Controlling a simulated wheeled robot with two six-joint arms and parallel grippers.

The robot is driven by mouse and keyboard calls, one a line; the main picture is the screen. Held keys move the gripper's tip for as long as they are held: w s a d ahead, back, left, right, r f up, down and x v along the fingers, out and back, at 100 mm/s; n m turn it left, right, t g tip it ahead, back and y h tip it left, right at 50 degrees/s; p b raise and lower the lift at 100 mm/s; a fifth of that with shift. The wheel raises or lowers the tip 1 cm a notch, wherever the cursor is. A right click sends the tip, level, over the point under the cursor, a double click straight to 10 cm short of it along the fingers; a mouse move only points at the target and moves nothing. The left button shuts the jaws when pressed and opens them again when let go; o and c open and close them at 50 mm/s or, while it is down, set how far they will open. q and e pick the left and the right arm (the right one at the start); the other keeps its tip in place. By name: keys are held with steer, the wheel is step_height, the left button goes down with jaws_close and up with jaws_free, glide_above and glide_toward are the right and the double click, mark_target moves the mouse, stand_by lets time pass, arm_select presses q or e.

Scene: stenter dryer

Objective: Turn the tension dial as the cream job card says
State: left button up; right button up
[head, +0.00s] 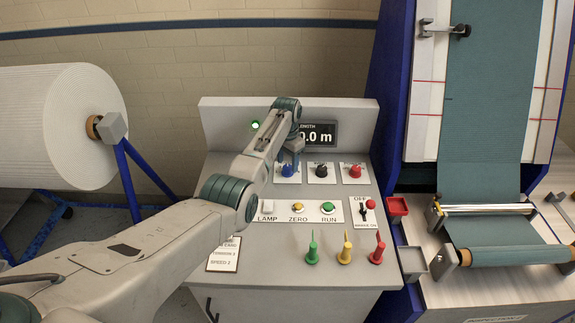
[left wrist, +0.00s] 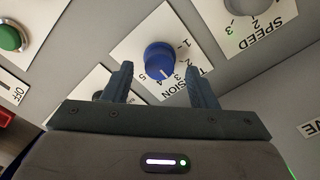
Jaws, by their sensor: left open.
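My left gripper (head: 291,156) is above the dial. In the left wrist view my left gripper (left wrist: 160,70) is open, with a finger on either side of the dial; I cannot tell whether they touch it. The cream job card (head: 222,256) is at the panel's lower left, partly behind my arm; its TENSION number is too small to read surely.
A black dial (head: 321,171) and a red dial (head: 355,171) sit right of the blue one. Below are the lamp, zero and run buttons (head: 328,208), a brake switch (head: 364,214), and green, yellow and red pegs (head: 345,249). A display (head: 319,134) stands behind.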

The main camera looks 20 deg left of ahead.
mark_target(287, 167)
arm_select(q)
step_height(287, 167, up, 9)
steer(key=b, duration=0.2)
steer(key=shift+a+f, duration=0.1)
